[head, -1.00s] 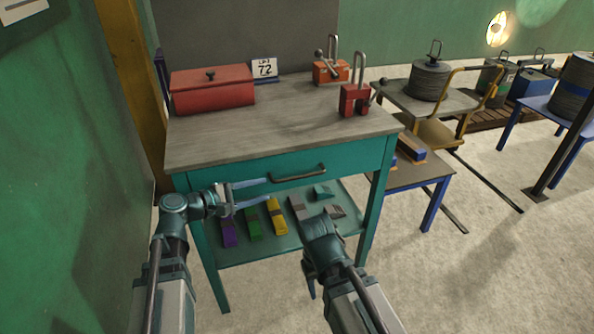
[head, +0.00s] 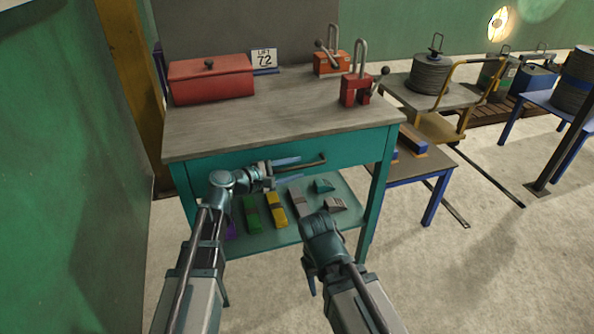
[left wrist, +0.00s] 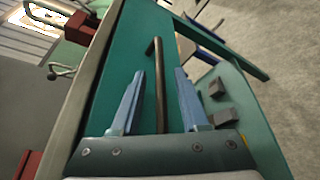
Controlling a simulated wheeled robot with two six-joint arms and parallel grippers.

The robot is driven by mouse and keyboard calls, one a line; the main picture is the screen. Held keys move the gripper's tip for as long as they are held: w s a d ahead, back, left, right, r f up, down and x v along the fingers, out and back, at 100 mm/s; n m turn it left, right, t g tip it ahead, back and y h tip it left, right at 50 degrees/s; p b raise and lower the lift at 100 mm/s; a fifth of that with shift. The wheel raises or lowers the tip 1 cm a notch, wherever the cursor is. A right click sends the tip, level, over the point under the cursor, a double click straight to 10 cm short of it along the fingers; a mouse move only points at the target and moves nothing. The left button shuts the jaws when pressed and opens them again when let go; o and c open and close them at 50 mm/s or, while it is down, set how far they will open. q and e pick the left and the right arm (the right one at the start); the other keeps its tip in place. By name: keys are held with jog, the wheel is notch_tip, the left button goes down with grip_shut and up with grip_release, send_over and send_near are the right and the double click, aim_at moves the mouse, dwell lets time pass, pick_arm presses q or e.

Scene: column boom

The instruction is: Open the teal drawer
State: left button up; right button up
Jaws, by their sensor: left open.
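The teal drawer (head: 222,163) is shut under the grey top of a teal workbench. Its dark bar handle (head: 312,163) sits on the front; in the left wrist view the handle (left wrist: 158,70) runs between the two blue fingers. My left gripper (head: 300,169) is open at the handle, with one finger on either side of it. I see a gap between each finger and the bar. My right gripper (head: 311,284) hangs low in front of the bench, apart from the drawer; its fingers are mostly hidden by its own wrist.
A red box (head: 211,80), a number sign (head: 264,60) and two red and orange clamp-like devices (head: 355,90) stand on the bench top. Coloured blocks (head: 276,210) lie on the lower shelf. A blue-legged table (head: 432,205) stands at right. A green wall (head: 60,180) is at left.

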pick_arm(q)
jog(key=shift+w+d+f, duration=0.15)
jog(key=shift+w+d, duration=0.2)
jog(key=shift+d, duration=0.2)
jog(key=shift+c, duration=0.3)
grip_shut()
dwell(0.9)
